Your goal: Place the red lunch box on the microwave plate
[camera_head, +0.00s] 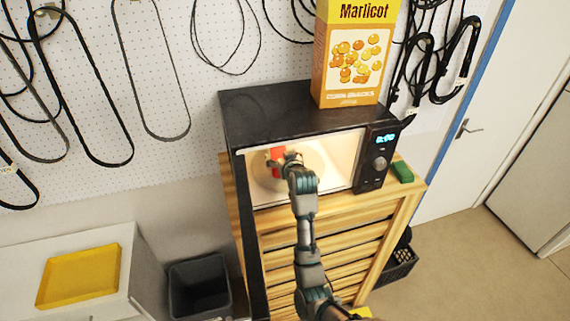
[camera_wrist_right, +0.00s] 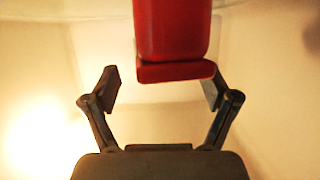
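The red lunch box (camera_head: 277,156) is inside the lit, open microwave (camera_head: 285,110), beyond my right gripper (camera_head: 289,160). In the right wrist view the lunch box (camera_wrist_right: 172,35) lies ahead, between the spread fingers of my right gripper (camera_wrist_right: 163,78). A gap shows between the left finger and the box. The right finger is close to the box's edge, and I cannot tell if it touches. The pale round microwave plate (camera_head: 262,178) is partly hidden by my right arm. Whether the box rests on it is unclear. My left gripper is out of view.
A Marlicot snack box (camera_head: 352,55) stands on the microwave. The microwave sits on a slatted wooden cabinet (camera_head: 335,230), with a green block (camera_head: 402,172) at its right. A yellow tray (camera_head: 80,276) and a dark bin (camera_head: 200,287) are at lower left.

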